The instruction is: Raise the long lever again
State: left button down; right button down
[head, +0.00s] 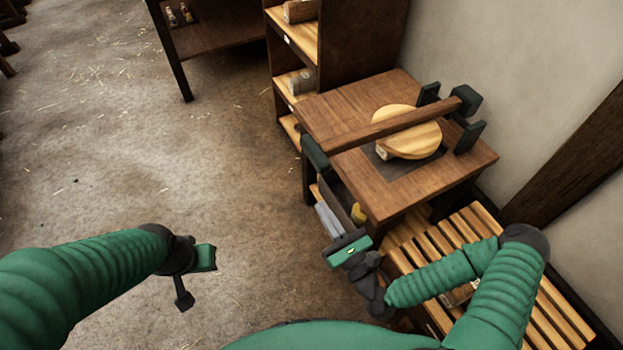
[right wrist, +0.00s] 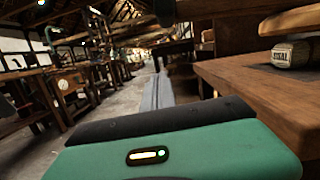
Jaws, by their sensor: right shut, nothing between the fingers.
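The long lever (head: 395,125) is a brown wooden bar with a dark grip (head: 315,153) at its near left end and a dark pivot bracket (head: 465,103) at the back right. It lies low across a pale round wooden disc (head: 425,140) on the small table. My right gripper (head: 326,218) is below and in front of the grip, beside the table, apart from the lever. Its grey fingers (right wrist: 158,92) are shut and empty in the right wrist view. My left gripper (head: 205,258) hangs over the floor at left; its fingers do not show clearly.
The wooden table (head: 345,105) has an edge close to my right gripper. A small labelled block (right wrist: 291,54) sits under the disc. A slatted bench (head: 555,290) is at lower right and a shelf (head: 290,35) stands behind. The floor at left is clear.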

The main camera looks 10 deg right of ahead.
jog(key=shift+w+d+r+m+t+h, duration=0.1)
jog(key=shift+d+r+m+t+h, duration=0.15)
jog(key=shift+m, duration=0.25)
jog(key=shift+d+r+m+t+h, duration=0.1)
jog(key=shift+d+m+t+h, duration=0.15)
jog(key=shift+m, duration=0.25)
jog(key=w+a+r+b, duration=0.1)
jog(key=w+a+r, duration=0.2)
jog(key=w+r, duration=0.3)
jog(key=w, duration=0.3)
jog(key=shift+r, duration=0.2)
jog(key=shift+w, duration=0.1)
